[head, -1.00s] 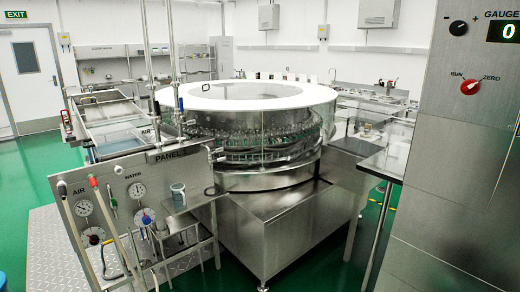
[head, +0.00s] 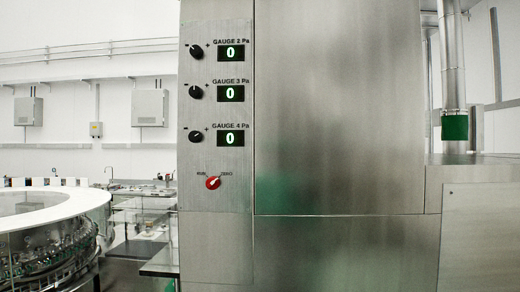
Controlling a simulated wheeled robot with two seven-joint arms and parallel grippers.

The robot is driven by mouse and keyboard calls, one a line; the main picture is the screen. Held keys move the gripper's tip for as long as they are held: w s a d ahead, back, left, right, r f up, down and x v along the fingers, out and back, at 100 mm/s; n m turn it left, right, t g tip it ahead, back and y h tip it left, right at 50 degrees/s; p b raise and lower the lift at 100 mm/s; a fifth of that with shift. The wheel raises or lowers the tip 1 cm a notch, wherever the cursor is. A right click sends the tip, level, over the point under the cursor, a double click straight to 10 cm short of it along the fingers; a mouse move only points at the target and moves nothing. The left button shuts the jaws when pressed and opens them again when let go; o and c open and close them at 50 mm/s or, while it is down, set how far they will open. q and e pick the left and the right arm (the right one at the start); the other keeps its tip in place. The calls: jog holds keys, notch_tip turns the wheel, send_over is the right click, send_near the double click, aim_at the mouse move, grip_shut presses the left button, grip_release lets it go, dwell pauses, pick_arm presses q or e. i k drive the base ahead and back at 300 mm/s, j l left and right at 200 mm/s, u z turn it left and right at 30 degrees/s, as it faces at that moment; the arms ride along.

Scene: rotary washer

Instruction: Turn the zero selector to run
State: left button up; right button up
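The zero selector (head: 213,183) is a small red rotary knob low on the steel control panel (head: 225,197). The label RUN is at its upper left and ZERO at its upper right. Its pale pointer mark appears to lean up and right, toward ZERO. Nothing covers the knob. Neither of my grippers shows in the head view, so nothing of mine is seen touching the selector.
Above the selector are black knobs beside the Gauge 2 display (head: 231,52), Gauge 3 display (head: 231,93) and Gauge 4 display (head: 231,138), all reading 0. The round washer (head: 60,208) stands at left. A steel table (head: 160,262) juts out beside the panel.

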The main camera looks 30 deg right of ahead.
aim_at(213, 183)
jog(key=z, duration=0.9)
